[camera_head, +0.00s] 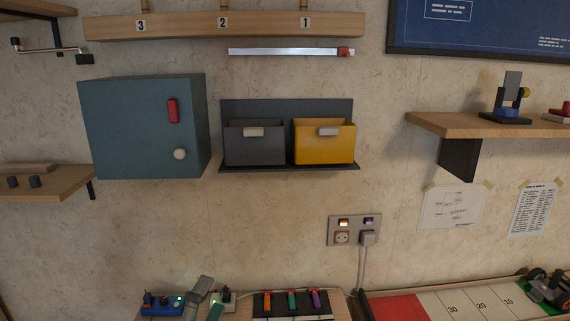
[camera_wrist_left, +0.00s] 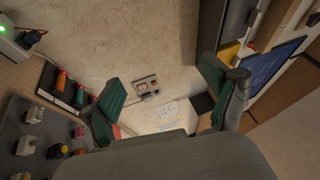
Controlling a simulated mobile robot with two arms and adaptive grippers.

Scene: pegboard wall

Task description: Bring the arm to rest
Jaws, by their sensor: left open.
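My left gripper (camera_head: 208,298) shows at the bottom edge of the head view, left of centre, in front of the lower bench. In the left wrist view its two fingers with dark green pads stand wide apart, and the gripper (camera_wrist_left: 160,92) is open and empty. The wall and the socket plate (camera_wrist_left: 146,87) show behind the gap between the fingers. Most of the left arm is outside the head view. My right gripper is in neither view.
Teal cabinet (camera_head: 140,128), grey bin (camera_head: 254,148) and yellow bin (camera_head: 324,148) are on the wall. A switch-and-socket plate (camera_head: 354,231) holds a plug and cable. A blue device (camera_head: 163,304) and a black tool holder (camera_head: 291,305) are near the gripper.

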